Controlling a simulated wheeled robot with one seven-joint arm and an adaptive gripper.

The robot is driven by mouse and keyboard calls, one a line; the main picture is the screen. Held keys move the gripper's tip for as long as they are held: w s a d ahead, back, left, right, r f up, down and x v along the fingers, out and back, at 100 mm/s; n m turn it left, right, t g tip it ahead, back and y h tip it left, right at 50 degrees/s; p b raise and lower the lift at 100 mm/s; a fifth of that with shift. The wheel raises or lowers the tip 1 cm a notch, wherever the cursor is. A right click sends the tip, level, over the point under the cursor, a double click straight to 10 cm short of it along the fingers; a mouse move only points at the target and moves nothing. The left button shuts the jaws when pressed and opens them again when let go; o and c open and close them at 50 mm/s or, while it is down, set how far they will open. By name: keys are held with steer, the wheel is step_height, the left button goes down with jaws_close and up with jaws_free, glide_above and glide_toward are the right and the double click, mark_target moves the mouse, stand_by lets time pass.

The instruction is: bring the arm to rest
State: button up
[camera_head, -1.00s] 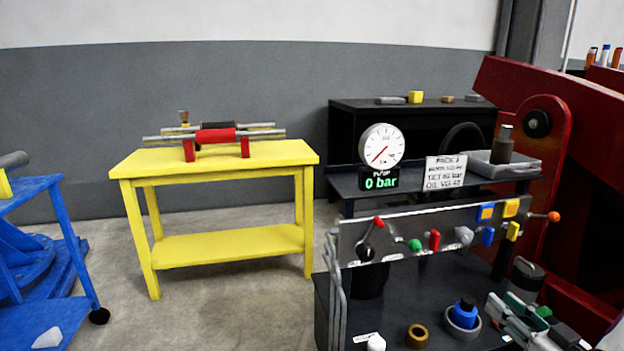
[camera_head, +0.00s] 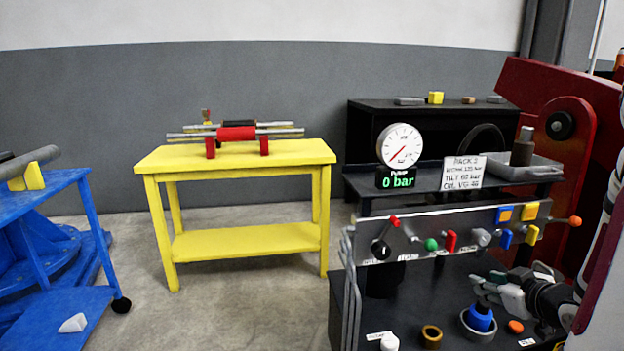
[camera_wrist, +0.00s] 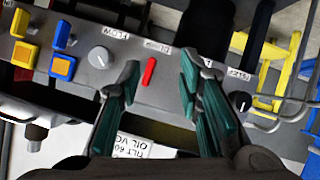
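My gripper (camera_head: 482,287) is at the lower right of the head view, above the dark bench top (camera_head: 400,312) and in front of the control panel (camera_head: 345,243). In the wrist view its two green-padded fingers (camera_wrist: 160,74) stand apart with nothing held between them. A red lever (camera_wrist: 149,72) on the panel shows in the gap between the fingers; I cannot tell how far away it is. My arm reaches in from the right edge of the head view.
A blue knob-like part (camera_head: 480,318), a brown ring (camera_head: 431,335) and an orange piece (camera_head: 516,326) lie below my gripper. The gauge (camera_head: 399,146) reads 0 bar. A yellow table (camera_head: 240,157) stands left, with clear floor before it.

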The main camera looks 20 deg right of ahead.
steer(key=a+r+m+g, duration=0.1)
steer(key=a+r+g, duration=0.3)
steer(key=a, duration=0.5)
steer(key=a+r+g, duration=0.3)
steer(key=a+r, duration=0.3)
steer(key=a, duration=0.2)
steer(key=s+a+r+n+g+y, duration=0.1)
steer(key=s+a+g+y, duration=0.1)
steer(key=s+a, duration=0.8)
steer(key=s+a+r+g+y, duration=0.2)
steer(key=s+a, duration=0.7)
steer(key=a, duration=0.3)
step_height(320, 180, up, 27)
steer(key=t+p, duration=0.3)
steer(key=p, duration=2.3)
steer(key=shift+t, duration=0.3)
steer(key=shift+s+d+r, duration=0.1)
